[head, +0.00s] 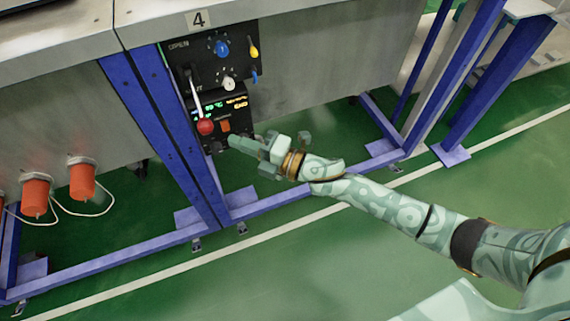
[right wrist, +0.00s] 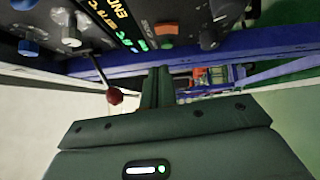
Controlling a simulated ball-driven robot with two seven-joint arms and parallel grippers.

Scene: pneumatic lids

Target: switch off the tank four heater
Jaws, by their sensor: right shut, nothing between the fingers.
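The tank four control panel (head: 215,75) hangs on the tank front under the label 4 (head: 199,20). Its lower box has a lit display (head: 221,106) and a small orange switch (head: 225,126); the orange switch also shows in the right wrist view (right wrist: 164,27). I cannot read a heater label. My right gripper (head: 235,143) is shut and empty, its fingertips just below and right of the orange switch. I cannot tell whether they touch the box. In the right wrist view the shut fingers (right wrist: 156,84) point toward the panel. My left gripper is not in view.
A lever with a red ball (head: 206,126) hangs left of the switch, close to my fingers. Blue (head: 222,49), white (head: 229,84) and yellow (head: 252,52) controls sit above. Blue frame legs (head: 165,125) stand left. Open green floor lies in front.

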